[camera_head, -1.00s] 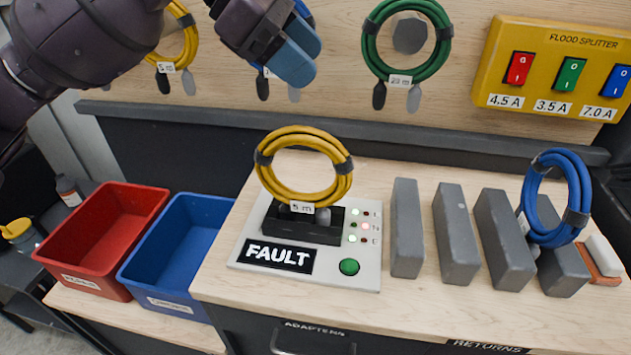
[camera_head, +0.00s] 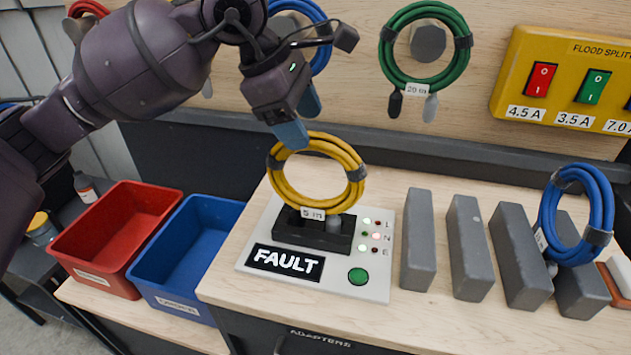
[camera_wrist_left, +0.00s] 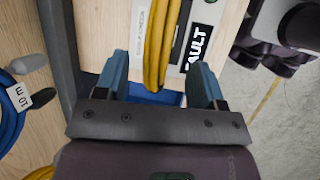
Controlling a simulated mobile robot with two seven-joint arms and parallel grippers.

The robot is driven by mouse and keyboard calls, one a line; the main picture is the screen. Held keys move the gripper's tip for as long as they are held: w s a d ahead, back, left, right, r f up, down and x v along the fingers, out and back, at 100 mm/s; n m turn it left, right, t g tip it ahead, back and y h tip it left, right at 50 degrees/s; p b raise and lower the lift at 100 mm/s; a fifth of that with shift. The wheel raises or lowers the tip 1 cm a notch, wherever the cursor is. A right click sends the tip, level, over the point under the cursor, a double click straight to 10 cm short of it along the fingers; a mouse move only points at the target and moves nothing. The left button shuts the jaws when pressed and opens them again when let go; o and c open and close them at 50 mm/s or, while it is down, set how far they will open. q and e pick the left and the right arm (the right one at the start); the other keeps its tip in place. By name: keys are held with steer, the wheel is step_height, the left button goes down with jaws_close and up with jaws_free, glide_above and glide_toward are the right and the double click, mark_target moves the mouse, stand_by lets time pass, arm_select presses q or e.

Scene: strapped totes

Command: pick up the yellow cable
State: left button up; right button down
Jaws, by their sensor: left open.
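The yellow cable (camera_head: 318,183) is a coil with dark ties and a "5 m" tag, standing upright on the black block of the white FAULT tester (camera_head: 258,283). My left gripper (camera_head: 301,120) is open, with its blue fingertips at the upper left of the coil in the head view. In the left wrist view the yellow cable (camera_wrist_left: 158,42) runs between the two open fingers of the left gripper (camera_wrist_left: 160,80). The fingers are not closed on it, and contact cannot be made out. My right gripper is not in view.
A red bin (camera_head: 112,233) and a blue bin (camera_head: 185,255) stand left of the tester. Grey upright blocks (camera_head: 418,240) stand to its right, with a blue coil (camera_head: 577,215) among them. A green coil (camera_head: 425,45) hangs on the back panel beside a yellow splitter box (camera_head: 565,80).

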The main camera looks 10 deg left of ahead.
arm_select(q)
steer(key=x, duration=0.5)
steer(key=shift+w+a+f+b, duration=0.1)
steer(key=shift+w+a+b, duration=0.1)
steer(key=shift+b, duration=0.15)
jaws_close()
